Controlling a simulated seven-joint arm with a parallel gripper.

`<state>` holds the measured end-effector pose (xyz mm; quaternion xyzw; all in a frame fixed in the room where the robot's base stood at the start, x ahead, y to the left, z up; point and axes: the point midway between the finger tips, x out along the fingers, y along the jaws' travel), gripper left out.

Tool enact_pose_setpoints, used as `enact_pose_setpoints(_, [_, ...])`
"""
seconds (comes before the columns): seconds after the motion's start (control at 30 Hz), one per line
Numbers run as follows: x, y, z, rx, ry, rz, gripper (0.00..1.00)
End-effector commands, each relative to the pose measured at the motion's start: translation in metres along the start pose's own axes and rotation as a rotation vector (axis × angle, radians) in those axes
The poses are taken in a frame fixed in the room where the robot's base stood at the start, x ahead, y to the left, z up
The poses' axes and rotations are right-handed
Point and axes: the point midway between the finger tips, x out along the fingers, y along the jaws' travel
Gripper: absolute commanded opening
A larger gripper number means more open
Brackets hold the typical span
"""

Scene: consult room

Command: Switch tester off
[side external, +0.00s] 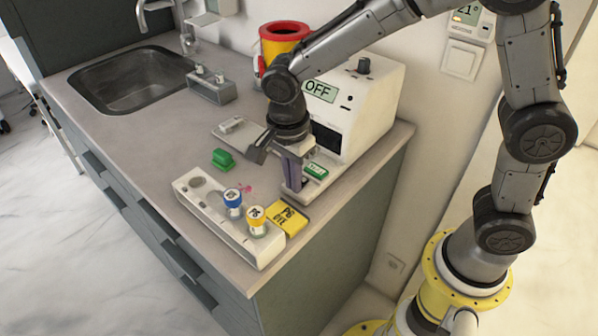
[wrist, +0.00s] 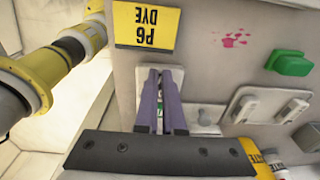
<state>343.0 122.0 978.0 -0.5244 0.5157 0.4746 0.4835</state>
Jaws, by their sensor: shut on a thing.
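The tester (side external: 362,112) is a white box near the right end of the counter. Its display (side external: 320,91) reads OFF, and a dark knob (side external: 364,66) is on top. A light switch plate (side external: 312,193) with a green label (side external: 316,170) lies in front of it; the plate also shows in the wrist view (wrist: 143,76). My gripper (side external: 292,184) points down at this plate, its purple fingers close together in the wrist view (wrist: 158,76). It is shut on a small part there, apparently the switch lever, which the fingers hide.
A yellow P6 DYE card (side external: 289,217), a green block (side external: 223,158) and a pink stain (side external: 246,189) are nearby. Another lever plate (side external: 226,133), a red-yellow bin (side external: 283,38) and sink lie beyond.

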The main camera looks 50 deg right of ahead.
Motion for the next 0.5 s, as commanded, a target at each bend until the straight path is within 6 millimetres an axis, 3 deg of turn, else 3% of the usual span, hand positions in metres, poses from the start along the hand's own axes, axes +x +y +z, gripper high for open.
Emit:
enact_pose_setpoints(0.03, [0.013,0.007,0.003,-0.001,0.002,0.03,0.0])
enact_pose_setpoints(0.5, [0.011,0.006,-0.013,0.0,0.007,0.03,0.0])
